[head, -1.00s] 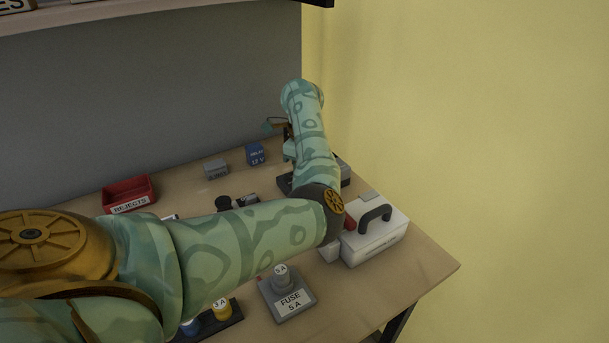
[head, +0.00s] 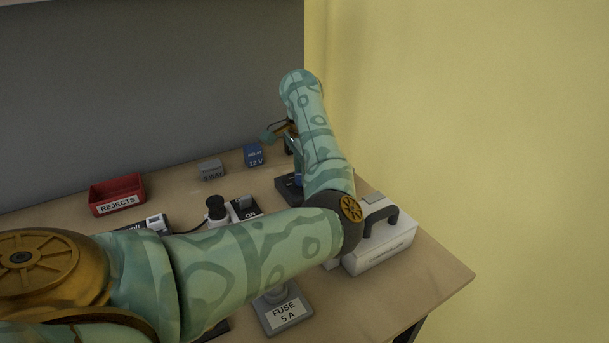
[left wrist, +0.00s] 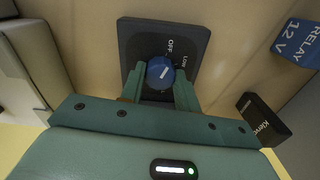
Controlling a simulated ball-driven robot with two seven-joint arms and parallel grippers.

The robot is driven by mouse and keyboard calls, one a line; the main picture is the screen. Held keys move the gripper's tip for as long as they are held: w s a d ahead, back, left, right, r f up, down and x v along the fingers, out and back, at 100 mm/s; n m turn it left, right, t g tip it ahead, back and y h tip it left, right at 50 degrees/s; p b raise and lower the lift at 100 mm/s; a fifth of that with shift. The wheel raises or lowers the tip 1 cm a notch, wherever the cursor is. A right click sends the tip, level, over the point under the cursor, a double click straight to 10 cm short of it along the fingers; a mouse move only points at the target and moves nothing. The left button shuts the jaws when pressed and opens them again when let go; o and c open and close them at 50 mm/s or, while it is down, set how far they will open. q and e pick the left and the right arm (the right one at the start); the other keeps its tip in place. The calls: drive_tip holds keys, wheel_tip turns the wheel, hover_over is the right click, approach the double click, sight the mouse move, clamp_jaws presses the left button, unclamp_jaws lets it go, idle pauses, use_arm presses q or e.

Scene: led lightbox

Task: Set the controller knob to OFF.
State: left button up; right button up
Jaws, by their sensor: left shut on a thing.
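The controller is a dark box (head: 287,189) on the table, partly hidden behind my left forearm in the head view. In the left wrist view its dark plate (left wrist: 138,40) carries the words OFF and LOW; other marks are hidden. Its round blue knob (left wrist: 160,73) has a short white pointer line slanting to the upper right, toward the OFF and LOW side; I cannot tell exactly which mark it meets. My left gripper (left wrist: 158,88) is shut on the knob, one finger on each side. My right gripper is not in view.
A white case (head: 380,248) with a dark handle stands close to the right of my left arm. A red REJECTS bin (head: 117,194), a blue relay block (head: 253,155), a grey block (head: 210,169), an ON switch (head: 245,207) and a fuse block (head: 285,312) are around.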

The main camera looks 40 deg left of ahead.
use_arm(q)
drive_tip(key=shift+n, duration=0.5)
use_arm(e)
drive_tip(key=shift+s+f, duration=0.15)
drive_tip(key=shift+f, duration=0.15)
use_arm(q)
drive_tip(key=o, duration=1)
wheel_tip(320, 180, up, 16)
drive_tip(key=p, duration=0.5)
drive_tip(key=shift+r, duration=0.15)
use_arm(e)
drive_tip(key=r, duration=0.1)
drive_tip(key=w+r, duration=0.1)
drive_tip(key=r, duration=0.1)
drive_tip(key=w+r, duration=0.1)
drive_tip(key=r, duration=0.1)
